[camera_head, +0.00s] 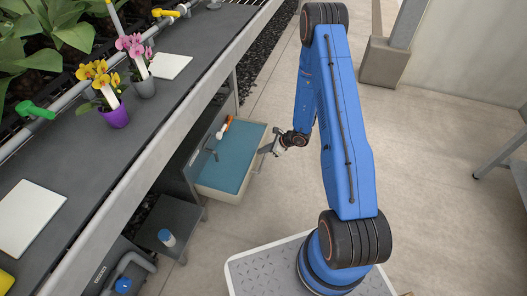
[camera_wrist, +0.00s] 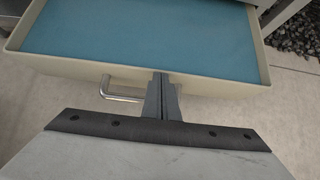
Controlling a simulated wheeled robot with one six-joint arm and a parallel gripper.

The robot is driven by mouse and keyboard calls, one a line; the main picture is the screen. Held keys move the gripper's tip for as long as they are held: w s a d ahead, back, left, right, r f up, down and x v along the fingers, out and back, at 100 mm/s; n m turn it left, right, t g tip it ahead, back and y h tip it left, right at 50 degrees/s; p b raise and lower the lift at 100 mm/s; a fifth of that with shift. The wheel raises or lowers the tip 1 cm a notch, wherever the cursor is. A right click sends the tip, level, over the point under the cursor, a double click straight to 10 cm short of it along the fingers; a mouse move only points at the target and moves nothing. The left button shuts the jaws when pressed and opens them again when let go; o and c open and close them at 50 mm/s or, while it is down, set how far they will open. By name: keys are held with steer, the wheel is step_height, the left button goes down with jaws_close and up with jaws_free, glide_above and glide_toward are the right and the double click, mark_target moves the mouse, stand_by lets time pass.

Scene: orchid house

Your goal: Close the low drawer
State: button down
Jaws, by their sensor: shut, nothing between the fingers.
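The low drawer (camera_head: 223,190) is pulled out from under the bench. It is cream-sided with a blue lining. In the wrist view its front wall (camera_wrist: 215,86) runs across the upper part, with a metal bar handle (camera_wrist: 118,96) left of my fingers. My gripper (camera_wrist: 162,78) is shut and empty. Its fingertips are at the drawer's front wall, right of the handle; I cannot tell whether they touch it. In the head view my gripper (camera_head: 265,150) is at the drawer's right side.
An orange-and-white item (camera_head: 226,126) lies at the drawer's back. A low shelf (camera_head: 172,218) with a blue-and-white container (camera_head: 166,238) stands left of the drawer. The bench (camera_head: 95,160) above holds potted orchids (camera_head: 113,115). Open floor (camera_head: 440,160) lies to the right.

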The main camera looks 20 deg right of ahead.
steer(key=w+a, duration=0.3)
steer(key=a, duration=0.2)
steer(key=w+a, duration=0.7)
steer(key=a, duration=0.2)
steer(key=shift+w+a, duration=0.3)
steer(key=shift+a, duration=0.05)
